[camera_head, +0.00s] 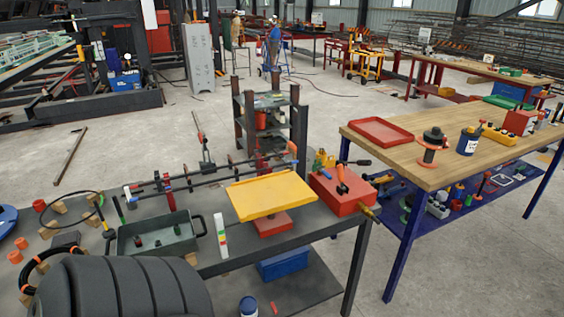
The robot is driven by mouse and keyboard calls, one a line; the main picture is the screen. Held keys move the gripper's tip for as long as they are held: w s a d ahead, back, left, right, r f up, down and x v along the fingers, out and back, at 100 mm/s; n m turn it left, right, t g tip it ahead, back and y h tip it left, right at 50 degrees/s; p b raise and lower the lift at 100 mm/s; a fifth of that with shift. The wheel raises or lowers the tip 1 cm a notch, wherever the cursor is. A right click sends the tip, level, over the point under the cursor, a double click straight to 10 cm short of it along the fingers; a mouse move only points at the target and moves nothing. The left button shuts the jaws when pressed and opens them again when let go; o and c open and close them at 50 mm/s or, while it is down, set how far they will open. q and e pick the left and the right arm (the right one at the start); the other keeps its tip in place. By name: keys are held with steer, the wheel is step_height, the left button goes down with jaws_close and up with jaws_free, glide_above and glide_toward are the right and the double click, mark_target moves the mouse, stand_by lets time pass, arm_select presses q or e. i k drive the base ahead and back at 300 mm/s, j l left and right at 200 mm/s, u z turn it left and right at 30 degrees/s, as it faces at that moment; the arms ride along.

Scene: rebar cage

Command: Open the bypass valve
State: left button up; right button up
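No part in view is clearly marked as the bypass valve. A red block (338,194) at the right end of the dark bench has small fittings around it. An orange-red handle-like part (342,178) stands on its top. A dark lever-like part (357,162) shows behind it, and brass-coloured fittings (372,213) stick out on its right side. Green and yellow parts (322,160) show at its back left. Which of these is a valve, and whether it is open, is too small to tell. Neither of my grippers shows.
A yellow tray (270,194) stands on a red base left of the block. A green-grey bin (157,236) and bars (190,184) lie further left. A dark ribbed shape fills the lower left. A wooden-topped table (455,160) stands close on the right, with a red tray (381,132).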

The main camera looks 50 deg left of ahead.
mark_target(323, 172)
steer(key=i+j+u, duration=0.1)
steer(key=u, duration=0.3)
steer(key=i+u, duration=0.2)
steer(key=u, duration=0.15)
steer(key=i+u, duration=0.2)
steer(key=u, duration=0.2)
steer(key=i+u, duration=0.15)
steer(key=u, duration=0.25)
steer(key=i+l, duration=0.2)
